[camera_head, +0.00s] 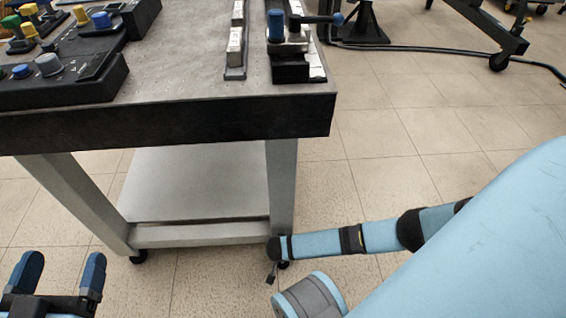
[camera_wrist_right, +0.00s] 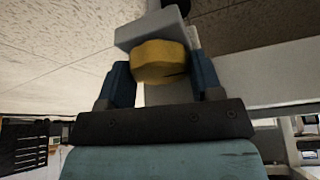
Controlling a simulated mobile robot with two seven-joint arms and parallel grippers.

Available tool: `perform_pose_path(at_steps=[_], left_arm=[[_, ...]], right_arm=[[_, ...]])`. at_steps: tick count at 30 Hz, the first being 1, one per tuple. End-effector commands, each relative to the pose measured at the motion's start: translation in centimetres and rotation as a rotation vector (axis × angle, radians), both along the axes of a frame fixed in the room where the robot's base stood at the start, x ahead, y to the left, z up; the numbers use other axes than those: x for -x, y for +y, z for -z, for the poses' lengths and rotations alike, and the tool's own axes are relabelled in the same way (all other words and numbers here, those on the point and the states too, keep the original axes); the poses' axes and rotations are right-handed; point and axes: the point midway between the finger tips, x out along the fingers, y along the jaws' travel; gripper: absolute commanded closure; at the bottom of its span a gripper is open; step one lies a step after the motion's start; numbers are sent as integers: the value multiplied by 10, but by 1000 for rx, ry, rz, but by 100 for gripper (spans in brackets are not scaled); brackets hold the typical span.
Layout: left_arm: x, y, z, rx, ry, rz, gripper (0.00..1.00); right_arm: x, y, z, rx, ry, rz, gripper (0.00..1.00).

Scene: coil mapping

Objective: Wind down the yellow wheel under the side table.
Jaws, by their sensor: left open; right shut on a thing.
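The yellow wheel (camera_wrist_right: 158,66) shows in the right wrist view, under a pale grey bracket or leg part. My right gripper (camera_wrist_right: 160,60) has its two blue fingers on either side of the wheel and is shut on it. In the head view my right arm reaches in from the right to the foot of the side table's (camera_head: 180,65) near right leg (camera_head: 281,185); the wheel and right fingers cannot be made out there. My left gripper (camera_head: 60,275) is open and empty at the bottom left, apart from the table.
The tabletop carries a black control box (camera_head: 75,75) with coloured knobs at left and a clamp-like device (camera_head: 290,45) at right. A lower shelf (camera_head: 195,185) spans the legs, and a caster (camera_head: 138,257) shows at the left leg. A black cable (camera_head: 420,48) crosses the tiled floor behind.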

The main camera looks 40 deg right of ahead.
Motion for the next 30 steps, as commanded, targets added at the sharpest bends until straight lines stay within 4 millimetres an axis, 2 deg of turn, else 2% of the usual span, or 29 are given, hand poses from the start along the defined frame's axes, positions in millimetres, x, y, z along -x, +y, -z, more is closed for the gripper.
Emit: perform_pose_path(at_steps=[1, 25, 26, 28, 29, 30], left_arm=[[0, 0, -1, -2, -3, 1, 16], [0, 1, -4, -3, -11, 1, 16], [0, 1, -4, -2, -10, 1, 16], [0, 1, -4, -2, -10, 1, 16], [0, 1, -4, -1, -11, 2, 16], [0, 0, -4, -1, -11, 2, 16]], right_arm=[[-13, 15, -9, -28, -26, -10, 64], [-13, 15, -9, -28, -26, -10, 63], [-13, 15, -9, -28, -26, -10, 37], [-13, 15, -9, -28, -26, -10, 21], [-13, 15, -9, -27, -26, -9, 16], [-13, 15, -9, -26, -25, -9, 16]])
